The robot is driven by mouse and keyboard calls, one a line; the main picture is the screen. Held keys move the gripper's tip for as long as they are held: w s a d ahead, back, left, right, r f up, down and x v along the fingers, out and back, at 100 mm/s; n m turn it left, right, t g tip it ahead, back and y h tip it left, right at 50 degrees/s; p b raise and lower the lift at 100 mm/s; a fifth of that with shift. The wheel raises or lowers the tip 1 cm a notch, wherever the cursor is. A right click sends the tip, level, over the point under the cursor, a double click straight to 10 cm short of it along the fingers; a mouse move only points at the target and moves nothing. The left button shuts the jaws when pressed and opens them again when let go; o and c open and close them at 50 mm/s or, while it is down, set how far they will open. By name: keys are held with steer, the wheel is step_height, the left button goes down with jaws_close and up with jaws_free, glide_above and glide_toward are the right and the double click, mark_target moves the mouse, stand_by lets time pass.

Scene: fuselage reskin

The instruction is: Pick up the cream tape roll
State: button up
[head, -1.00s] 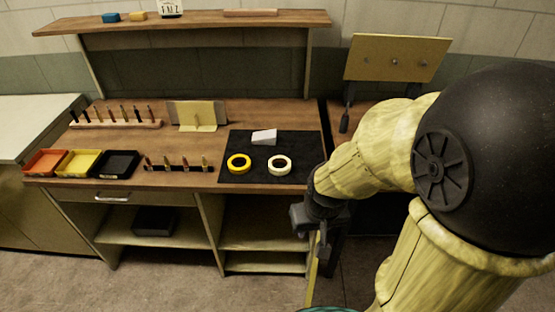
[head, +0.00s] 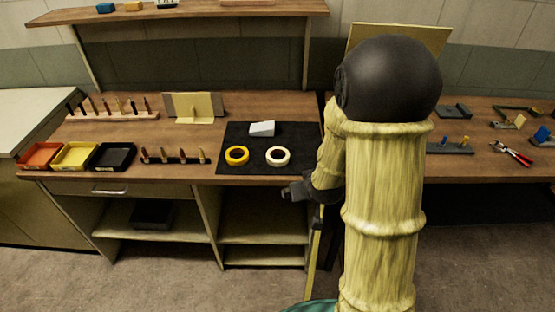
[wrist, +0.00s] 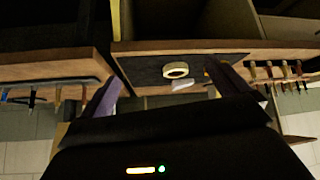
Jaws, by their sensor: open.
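The cream tape roll (head: 277,156) lies flat on the black mat (head: 235,130) on the workbench, to the right of a yellow tape roll (head: 237,155). A pale wedge-shaped block (head: 262,128) sits behind both rolls. My gripper (head: 290,193) is just in front of the bench edge, below and slightly right of the cream roll, apart from it. In the wrist view, which appears upside down, the cream roll (wrist: 176,70) shows between my two open fingers (wrist: 170,88), some way off. Nothing is in the fingers.
Orange, yellow and black trays (head: 110,156) stand at the bench's left. A shelf (head: 180,12) runs above. A second bench (head: 480,170) at right holds red pliers (head: 512,153).

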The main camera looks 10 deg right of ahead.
steer(key=w+f+n+t+y+b, duration=0.1)
steer(key=w+f+t+y+b, duration=0.1)
steer(key=w+f+t, duration=0.5)
step_height(320, 180, down, 2)
steer(key=shift+w+d+f+t+y+b, duration=0.1)
steer(key=shift+w+d+t+y+b, duration=0.25)
steer(key=shift+t+y, duration=0.25)
steer(key=p, duration=0.3)
glide_toward(282, 163)
steer(key=x, duration=0.7)
steer(key=shift+d, duration=0.1)
